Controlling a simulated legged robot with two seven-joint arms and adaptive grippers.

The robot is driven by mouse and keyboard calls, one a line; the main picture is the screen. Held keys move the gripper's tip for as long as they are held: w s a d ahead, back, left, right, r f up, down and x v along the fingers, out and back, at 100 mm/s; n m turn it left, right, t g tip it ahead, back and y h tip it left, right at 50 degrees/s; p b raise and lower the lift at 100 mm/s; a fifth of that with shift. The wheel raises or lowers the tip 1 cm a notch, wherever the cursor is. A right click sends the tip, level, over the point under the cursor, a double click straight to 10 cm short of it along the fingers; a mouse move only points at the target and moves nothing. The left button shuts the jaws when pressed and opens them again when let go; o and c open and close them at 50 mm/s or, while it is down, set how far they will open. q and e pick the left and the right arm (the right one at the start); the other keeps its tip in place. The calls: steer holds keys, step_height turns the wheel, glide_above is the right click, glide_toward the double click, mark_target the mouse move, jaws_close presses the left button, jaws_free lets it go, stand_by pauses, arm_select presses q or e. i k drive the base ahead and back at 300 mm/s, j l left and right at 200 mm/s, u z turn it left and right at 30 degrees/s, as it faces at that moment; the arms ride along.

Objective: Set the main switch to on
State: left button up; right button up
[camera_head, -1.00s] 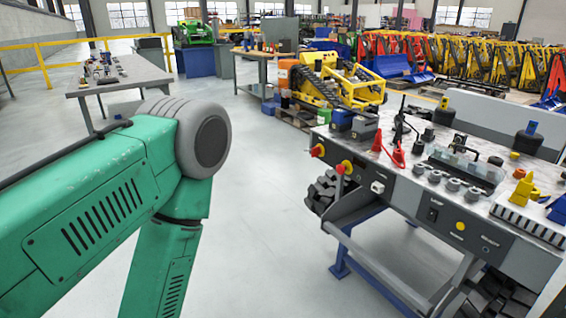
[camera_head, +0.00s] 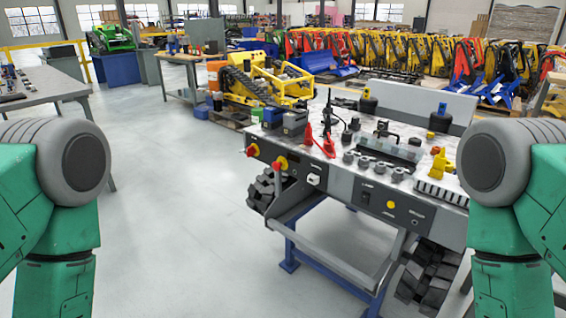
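The tracked carrier's grey front panel (camera_head: 338,193) faces me right of centre. A small white switch (camera_head: 314,180), a black rocker switch (camera_head: 365,200) and a yellow button (camera_head: 390,205) follow to the right. The lettering is too small to tell which is the main switch or its setting. My green arms stand at both picture edges, apart from the carrier. Both grippers are out of view.
The carrier's top (camera_head: 340,130) holds red clips (camera_head: 327,143), battery-like boxes (camera_head: 295,121) and several fittings. A grey table (camera_head: 45,82) is at left. The floor (camera_head: 200,230) in front is clear.

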mark_target(250, 151)
steer(key=i+j, duration=0.75)
